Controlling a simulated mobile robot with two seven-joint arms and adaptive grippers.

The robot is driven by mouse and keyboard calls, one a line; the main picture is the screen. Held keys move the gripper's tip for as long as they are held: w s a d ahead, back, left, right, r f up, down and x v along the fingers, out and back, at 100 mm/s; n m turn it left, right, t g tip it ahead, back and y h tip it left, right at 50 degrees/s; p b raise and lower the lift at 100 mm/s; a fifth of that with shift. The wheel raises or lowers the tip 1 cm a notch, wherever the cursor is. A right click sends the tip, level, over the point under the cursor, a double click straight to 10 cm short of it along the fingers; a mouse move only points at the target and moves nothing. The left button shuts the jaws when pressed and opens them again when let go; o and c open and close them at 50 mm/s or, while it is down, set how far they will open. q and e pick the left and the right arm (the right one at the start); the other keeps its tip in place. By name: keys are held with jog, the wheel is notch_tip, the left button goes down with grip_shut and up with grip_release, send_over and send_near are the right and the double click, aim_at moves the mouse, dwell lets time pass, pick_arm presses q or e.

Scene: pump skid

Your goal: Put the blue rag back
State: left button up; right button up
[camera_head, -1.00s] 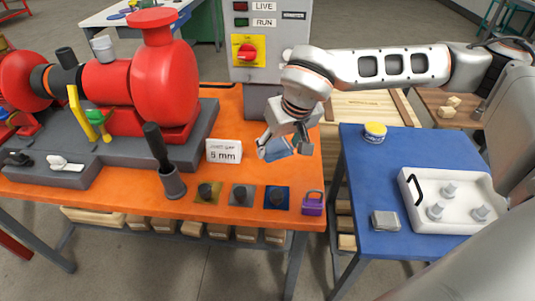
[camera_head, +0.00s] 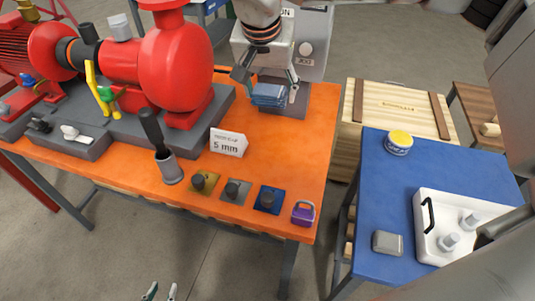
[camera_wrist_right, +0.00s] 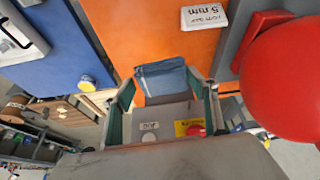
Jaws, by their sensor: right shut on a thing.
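The blue rag (camera_head: 268,95) is a folded cloth in my right gripper (camera_head: 268,88), over the back right part of the orange table, in front of the grey control cabinet. In the right wrist view the blue rag (camera_wrist_right: 160,80) sits between the two fingers of my right gripper (camera_wrist_right: 165,98), which is shut on it. I cannot tell whether the rag touches the table. Only the fingertips of my left gripper (camera_head: 160,291) show at the bottom edge of the head view; they are apart and empty, over the floor.
The orange table (camera_head: 285,145) bears a red pump (camera_head: 175,60), a "5 mm" sign (camera_head: 228,143), a dark cup (camera_head: 171,167) with a handle in it, several knobbed plates and a purple padlock (camera_head: 303,212). A blue table (camera_head: 375,180) and a wooden crate (camera_head: 395,105) stand right.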

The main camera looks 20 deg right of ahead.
jog(key=shift+a+r+m, duration=0.3)
jog(key=shift+a+r, duration=0.15)
jog(key=shift+r, duration=0.15)
jog(key=shift+a+f, duration=0.15)
notch_tip(320, 180, down, 19)
jog(key=shift+f+b, duration=0.15)
jog(key=shift+b, duration=0.3)
jog(key=o, duration=0.8)
jog(key=shift+f, duration=0.15)
jog(key=shift+v, duration=6.15)
